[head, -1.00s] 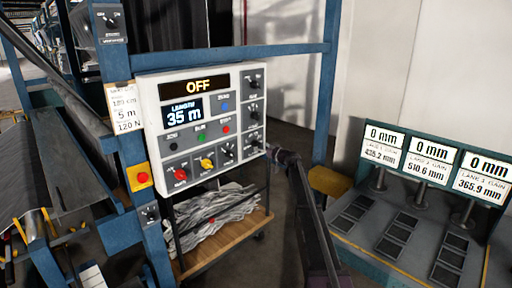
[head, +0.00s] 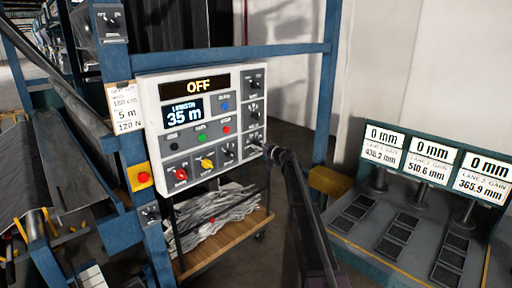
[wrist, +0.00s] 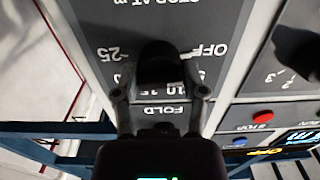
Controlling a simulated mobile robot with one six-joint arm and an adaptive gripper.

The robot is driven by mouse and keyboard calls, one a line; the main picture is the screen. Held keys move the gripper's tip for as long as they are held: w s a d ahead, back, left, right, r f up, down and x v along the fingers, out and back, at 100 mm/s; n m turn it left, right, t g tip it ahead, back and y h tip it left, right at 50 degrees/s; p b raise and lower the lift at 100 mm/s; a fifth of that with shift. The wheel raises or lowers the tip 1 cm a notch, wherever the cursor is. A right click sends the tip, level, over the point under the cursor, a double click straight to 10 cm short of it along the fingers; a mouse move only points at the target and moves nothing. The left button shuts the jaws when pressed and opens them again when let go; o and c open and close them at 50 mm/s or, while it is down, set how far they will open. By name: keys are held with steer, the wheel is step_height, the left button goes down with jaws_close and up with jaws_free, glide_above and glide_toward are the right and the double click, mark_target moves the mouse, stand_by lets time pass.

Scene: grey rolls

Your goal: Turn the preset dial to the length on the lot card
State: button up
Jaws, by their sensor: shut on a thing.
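The lot card (head: 125,108), white and taped on the blue post left of the panel, has a middle line that reads "5 m". The control panel (head: 152,90) is white with grey plates. In the wrist view the black preset dial (wrist: 160,62) sits on a plate marked "STOP AT m", with OFF at right, 25 at left and small figures such as 10 and 15 between. A white mark on the dial points toward OFF. My gripper (wrist: 160,88) is shut on the dial, one finger on each side; in the head view it (head: 270,150) is at the panel's lower right knob.
The panel's displays (head: 182,111) read OFF and 35 m. Other knobs and coloured buttons sit close to the left of my gripper. A wooden cart shelf (head: 225,245) with grey material is below. A bench (head: 350,250) with several gain displays stands at right.

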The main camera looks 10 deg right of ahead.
steer(key=shift+a, duration=0.55)
steer(key=shift+d, duration=0.3)
steer(key=shift+d+m, duration=0.1)
steer(key=shift+m, duration=0.2)
steer(key=m, duration=0.3)
steer(key=shift+s+f+m, duration=0.1)
steer(key=shift+m, duration=2)
steer(key=shift+d, duration=0.1)
